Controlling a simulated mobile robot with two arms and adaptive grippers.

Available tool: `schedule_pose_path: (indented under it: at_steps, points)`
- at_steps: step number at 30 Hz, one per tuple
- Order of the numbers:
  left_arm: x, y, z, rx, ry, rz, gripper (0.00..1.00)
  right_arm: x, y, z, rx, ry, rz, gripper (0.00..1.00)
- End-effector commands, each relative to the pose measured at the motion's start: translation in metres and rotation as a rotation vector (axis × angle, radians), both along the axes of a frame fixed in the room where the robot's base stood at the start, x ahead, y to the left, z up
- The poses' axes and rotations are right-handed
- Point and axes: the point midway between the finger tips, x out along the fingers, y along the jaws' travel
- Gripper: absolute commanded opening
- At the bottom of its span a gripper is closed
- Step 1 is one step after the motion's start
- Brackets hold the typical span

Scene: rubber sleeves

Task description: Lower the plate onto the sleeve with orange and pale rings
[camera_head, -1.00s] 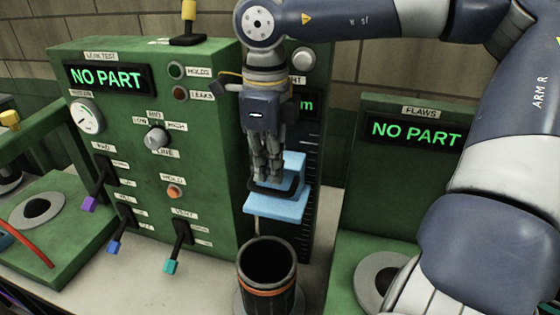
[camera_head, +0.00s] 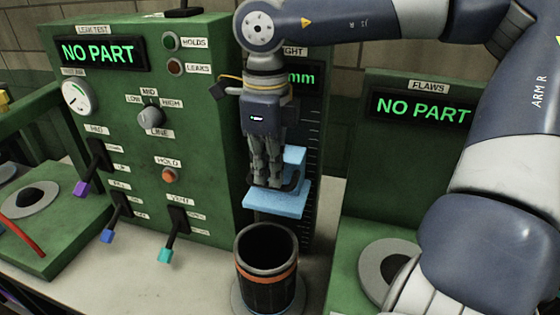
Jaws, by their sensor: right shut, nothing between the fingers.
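The light blue plate (camera_head: 278,204) sits in front of the dark vertical height scale in the head view. My right gripper (camera_head: 267,184) points down from above, shut, with its fingertips at the plate's dark handle bar and nothing visibly held between them. The black sleeve (camera_head: 267,285) stands upright below the plate, with an orange ring and a pale ring near its upper part and an open top. A gap shows between the plate and the sleeve's rim in the picture. My left gripper is not in view.
The green leak test panel (camera_head: 205,110) with levers and a NO PART screen stands at left. The green flaws station (camera_head: 365,150) stands at right, also showing NO PART, with a grey ring seat (camera_head: 375,265). The sleeve stands on a round grey base (camera_head: 238,297).

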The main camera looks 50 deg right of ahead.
Motion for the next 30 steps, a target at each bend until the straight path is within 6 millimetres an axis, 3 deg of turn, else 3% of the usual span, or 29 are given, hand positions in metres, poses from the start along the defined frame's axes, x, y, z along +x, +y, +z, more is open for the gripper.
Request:
schedule_pose_path:
  at_steps: [26,30]
  points:
    - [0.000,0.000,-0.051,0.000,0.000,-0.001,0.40,0.000,0.000,-0.056,0.000,0.001,0.001,0.00]
    - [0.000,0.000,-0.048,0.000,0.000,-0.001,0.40,0.000,0.000,-0.053,0.000,0.001,0.001,0.00]
